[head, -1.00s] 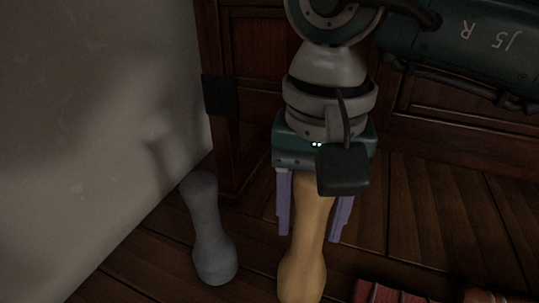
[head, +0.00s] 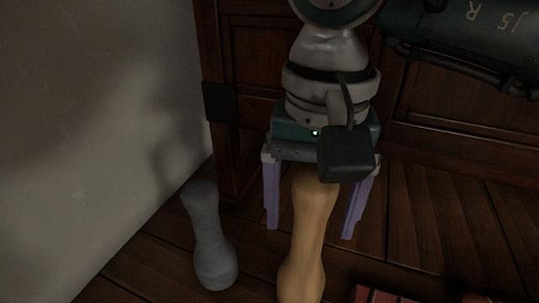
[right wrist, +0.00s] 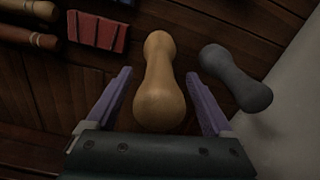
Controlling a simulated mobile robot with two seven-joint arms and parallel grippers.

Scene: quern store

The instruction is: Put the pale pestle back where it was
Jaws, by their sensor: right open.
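The pale pestle (head: 308,225), tan with a narrow waist, appears to stand upright on the dark boards; its lower end meets the bottom edge of the head view. It also shows in the right wrist view (right wrist: 160,85). My right gripper (head: 310,232) is open, with one purple finger on each side of the pestle's upper part. In the right wrist view my right gripper (right wrist: 159,73) has a gap between each finger and the pestle. My left gripper is in neither view.
A grey pestle (head: 209,240) stands close by on the left, also in the wrist view (right wrist: 236,78). A pale wall (head: 90,130) and dark wooden cabinet (head: 240,110) bound the space. A red striped object (right wrist: 97,32) and wooden pieces (right wrist: 30,36) lie nearby.

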